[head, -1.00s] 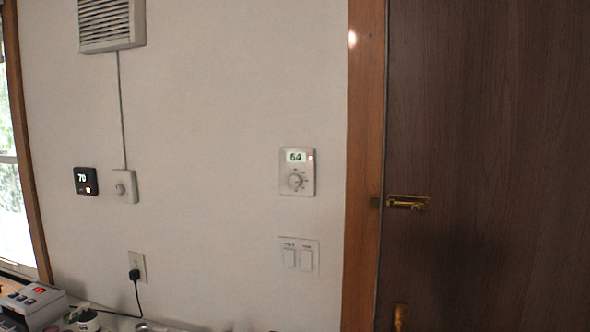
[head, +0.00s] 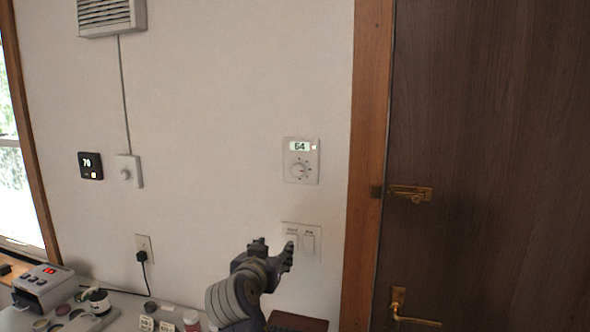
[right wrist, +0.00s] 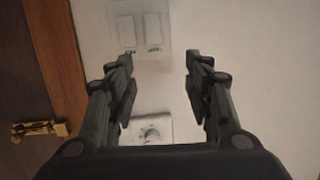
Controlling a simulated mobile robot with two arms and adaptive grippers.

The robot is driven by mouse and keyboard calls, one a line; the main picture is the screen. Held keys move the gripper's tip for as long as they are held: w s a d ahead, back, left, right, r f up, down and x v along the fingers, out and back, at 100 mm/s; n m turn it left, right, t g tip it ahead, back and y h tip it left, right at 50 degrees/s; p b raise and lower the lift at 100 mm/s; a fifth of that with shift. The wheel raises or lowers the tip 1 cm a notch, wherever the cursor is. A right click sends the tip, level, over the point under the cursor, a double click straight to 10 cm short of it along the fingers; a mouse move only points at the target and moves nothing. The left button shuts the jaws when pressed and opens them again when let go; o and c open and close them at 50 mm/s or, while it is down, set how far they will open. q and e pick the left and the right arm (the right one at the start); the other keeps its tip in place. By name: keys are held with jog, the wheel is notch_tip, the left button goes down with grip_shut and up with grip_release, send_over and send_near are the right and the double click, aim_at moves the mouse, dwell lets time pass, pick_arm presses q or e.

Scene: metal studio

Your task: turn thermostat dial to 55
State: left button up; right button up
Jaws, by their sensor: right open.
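The white thermostat (head: 301,147) hangs on the wall left of the door frame; its display reads 64. Its round dial (head: 299,170) sits below the display, with marks around it. My right gripper (head: 273,248) is raised below and left of the thermostat, in front of the switch plate, apart from the dial. In the right wrist view, its two fingers (right wrist: 161,55) are spread with nothing between the tips. The dial also shows there upside down (right wrist: 151,132), low between the fingers. My left gripper is not in view.
A double switch plate (head: 309,241) is below the thermostat, partly behind my gripper. A black control reading 70 (head: 90,166) and a white knob (head: 127,171) are further left. A wooden door (head: 490,120) stands right. Small items crowd the surface at lower left.

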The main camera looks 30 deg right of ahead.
aim_at(298, 169)
notch_tip(298, 169, up, 16)
jog(key=d+m+h, duration=0.1)
jog(key=m+h, duration=0.3)
jog(key=p+x, duration=0.2)
jog(key=x, duration=0.2)
jog(key=p+x, duration=0.3)
jog(key=x, duration=0.2)
jog(key=shift+s+d+r, duration=0.2)
jog(key=shift+d, duration=0.15)
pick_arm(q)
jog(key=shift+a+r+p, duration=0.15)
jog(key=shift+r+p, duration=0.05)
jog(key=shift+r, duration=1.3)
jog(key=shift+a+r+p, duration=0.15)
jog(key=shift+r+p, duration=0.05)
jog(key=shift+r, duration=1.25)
pick_arm(e)
jog(key=shift+w+d+f, duration=0.2)
jog(key=shift+w+d, duration=0.2)
jog(key=shift+d, duration=0.05)
jog(key=c, duration=1.1)
